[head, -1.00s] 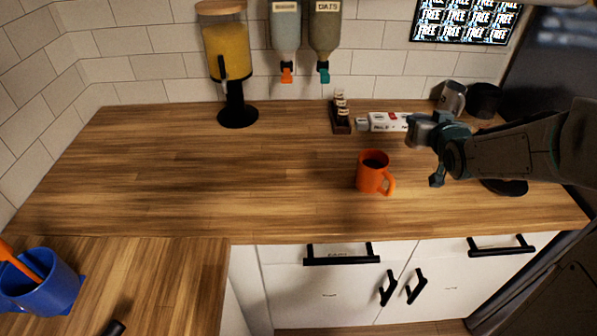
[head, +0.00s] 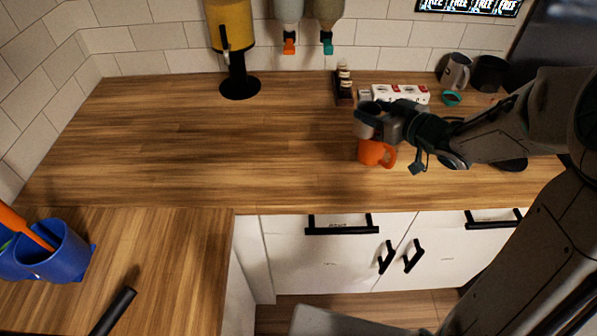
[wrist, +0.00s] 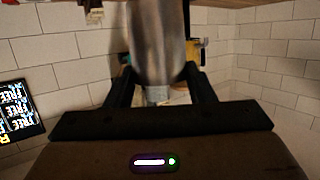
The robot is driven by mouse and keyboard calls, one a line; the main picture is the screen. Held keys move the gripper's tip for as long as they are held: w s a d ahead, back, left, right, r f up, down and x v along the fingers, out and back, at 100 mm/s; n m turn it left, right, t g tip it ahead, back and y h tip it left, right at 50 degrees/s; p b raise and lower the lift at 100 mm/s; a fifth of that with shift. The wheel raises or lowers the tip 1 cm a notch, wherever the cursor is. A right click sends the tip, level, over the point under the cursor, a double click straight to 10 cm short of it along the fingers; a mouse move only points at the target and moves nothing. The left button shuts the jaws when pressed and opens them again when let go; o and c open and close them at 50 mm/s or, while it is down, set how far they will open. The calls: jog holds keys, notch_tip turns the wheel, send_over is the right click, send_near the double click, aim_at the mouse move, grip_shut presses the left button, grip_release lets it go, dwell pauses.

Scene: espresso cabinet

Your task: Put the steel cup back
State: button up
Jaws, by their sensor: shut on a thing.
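My gripper (head: 374,126) is shut on the steel cup (head: 365,121), a small grey metal vessel. In the wrist view the steel cup (wrist: 160,50) stands blurred between the two dark fingers (wrist: 158,85). In the head view the cup overlaps the top of an orange mug (head: 372,154) on the wooden counter. It appears raised above or just behind the mug; I cannot tell whether they touch. The gripper hides part of the cup, and its contents cannot be seen.
A grey mug (head: 456,71), a black mug (head: 488,74) and a teal ring (head: 452,98) sit at the back right. A white box (head: 410,94) and a small bottle rack (head: 343,85) stand behind the gripper.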

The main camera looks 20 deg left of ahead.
jog(key=shift+s+a+f+n+g+y+b, duration=0.3)
jog(key=shift+s+a+f+g+b, duration=0.35)
jog(key=shift+a+f, duration=1.6)
jog(key=shift+s+a+f+n+g+y+b, duration=0.4)
jog(key=shift+a+f+b, duration=0.85)
jog(key=shift+a, duration=1.65)
jog(key=shift+s+a+f+n+g+y+b, duration=0.1)
jog(key=shift+s+a+f+n+g+b, duration=0.35)
jog(key=shift+a+f, duration=2)
jog(key=shift+a+r, duration=0.1)
jog(key=o, duration=1.1)
